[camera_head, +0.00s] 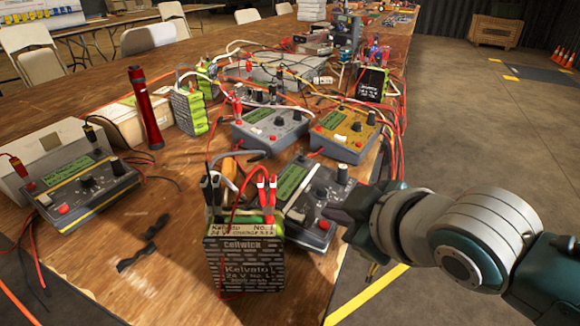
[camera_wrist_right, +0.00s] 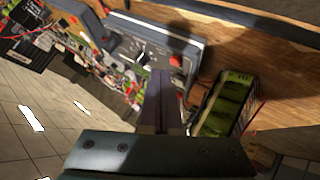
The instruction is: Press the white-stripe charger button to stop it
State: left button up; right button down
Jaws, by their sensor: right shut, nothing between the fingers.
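The near charger (camera_head: 308,192) is a grey box with a green display, dark knobs and a red button (camera_head: 323,225) at its front corner. In the right wrist view, a pale stripe edges this charger's panel (camera_wrist_right: 125,27), and its red button (camera_wrist_right: 176,60) shows clearly. My right gripper (camera_head: 332,208) is shut and empty, its tips close to the button. In the right wrist view the fingertips (camera_wrist_right: 161,74) appear just beside the button; I cannot tell whether they touch the charger. My left gripper is not in view.
A green and black battery pack (camera_head: 245,250) stands directly left of the near charger, with clips and wires on top. Other chargers stand at left (camera_head: 80,188), middle (camera_head: 270,128) and, in yellow, behind (camera_head: 345,132). A red flashlight (camera_head: 146,108) stands upright. Loose cables cross the table.

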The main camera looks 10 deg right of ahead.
jog(key=shift+a+f, duration=0.1)
jog(key=shift+f, duration=0.35)
dwell(0.3)
jog(key=shift+f+b, duration=0.4)
jog(key=shift+b, duration=0.05)
dwell(0.3)
jog(key=shift+r, duration=0.1)
jog(key=shift+r+p, duration=0.75)
jog(key=shift+p, duration=0.3)
